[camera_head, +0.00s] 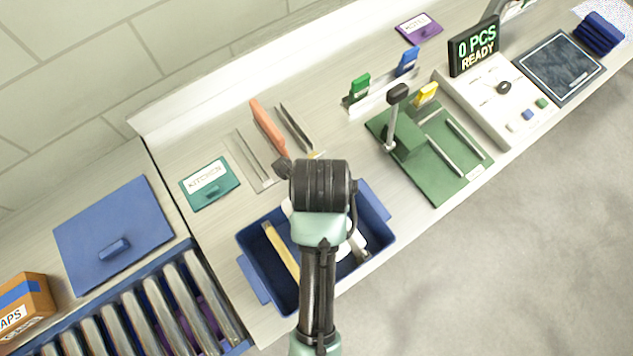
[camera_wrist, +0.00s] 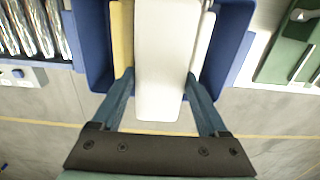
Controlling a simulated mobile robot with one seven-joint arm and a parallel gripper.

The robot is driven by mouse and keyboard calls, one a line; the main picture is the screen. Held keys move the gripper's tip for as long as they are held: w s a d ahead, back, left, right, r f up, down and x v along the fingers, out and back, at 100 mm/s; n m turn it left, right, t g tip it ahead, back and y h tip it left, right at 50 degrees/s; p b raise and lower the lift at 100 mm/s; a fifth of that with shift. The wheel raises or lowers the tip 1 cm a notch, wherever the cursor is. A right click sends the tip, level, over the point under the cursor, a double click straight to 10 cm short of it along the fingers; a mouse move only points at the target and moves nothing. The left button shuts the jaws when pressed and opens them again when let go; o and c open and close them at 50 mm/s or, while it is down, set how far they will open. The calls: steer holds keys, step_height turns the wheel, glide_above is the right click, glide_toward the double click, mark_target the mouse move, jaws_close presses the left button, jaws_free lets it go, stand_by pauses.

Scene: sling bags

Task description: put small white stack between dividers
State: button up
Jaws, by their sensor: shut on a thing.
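My gripper (camera_wrist: 162,95) is shut on a white block-like stack (camera_wrist: 168,60), which stands between its two fingers in the wrist view. The held stack is over or inside a blue bin (camera_wrist: 228,50); I cannot tell whether it touches the bin floor. The same bin shows in the head view (camera_head: 253,243), where my arm covers its middle and hides most of the stack. A yellow strip (camera_wrist: 122,45) is left of the stack and another pale piece (camera_wrist: 204,45) is right of it. Thin metal dividers (camera_head: 250,162) and (camera_head: 295,130) stand on the table behind the bin.
A blue lid (camera_head: 113,235) and a rack of silvery packs (camera_head: 165,310) are left.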

steer(key=f+b, duration=0.4)
steer(key=shift+s, duration=0.25)
step_height(320, 180, down, 9)
steer(key=shift+r+p, duration=0.15)
steer(key=shift+p, duration=0.4)
steer(key=shift+f, duration=2.5)
steer(key=shift+f, duration=0.15)
steer(key=o, duration=1.3)
steer(key=shift+o, duration=0.2)
